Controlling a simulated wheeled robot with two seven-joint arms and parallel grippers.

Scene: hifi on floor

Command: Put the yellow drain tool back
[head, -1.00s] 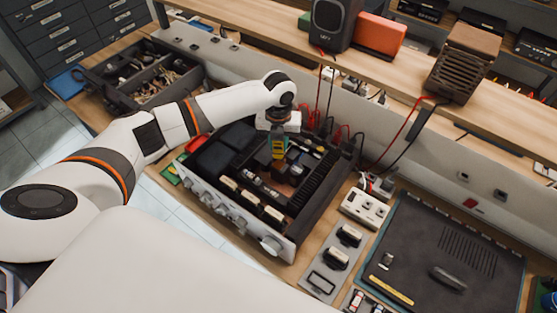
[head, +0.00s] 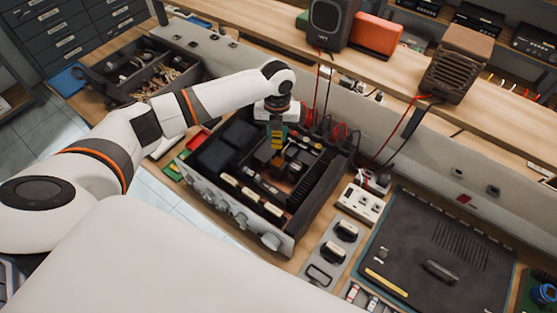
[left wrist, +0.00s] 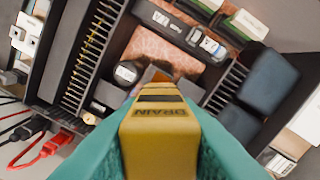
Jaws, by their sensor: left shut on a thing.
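My left gripper (head: 277,129) is over the open black hi-fi chassis (head: 240,205) in the head view. It is shut on the yellow drain tool (left wrist: 160,138), whose face reads DRAIN in the left wrist view. Teal fingers clasp it from both sides. In the head view the tool (head: 276,146) points down at the parts inside the chassis; I cannot tell whether its tip touches anything. My right gripper is out of view.
A grey plate (head: 318,256) with black-and-white pieces and an empty-looking rectangular outline lies right of the chassis. Red leads (left wrist: 42,148) run at the chassis's back.

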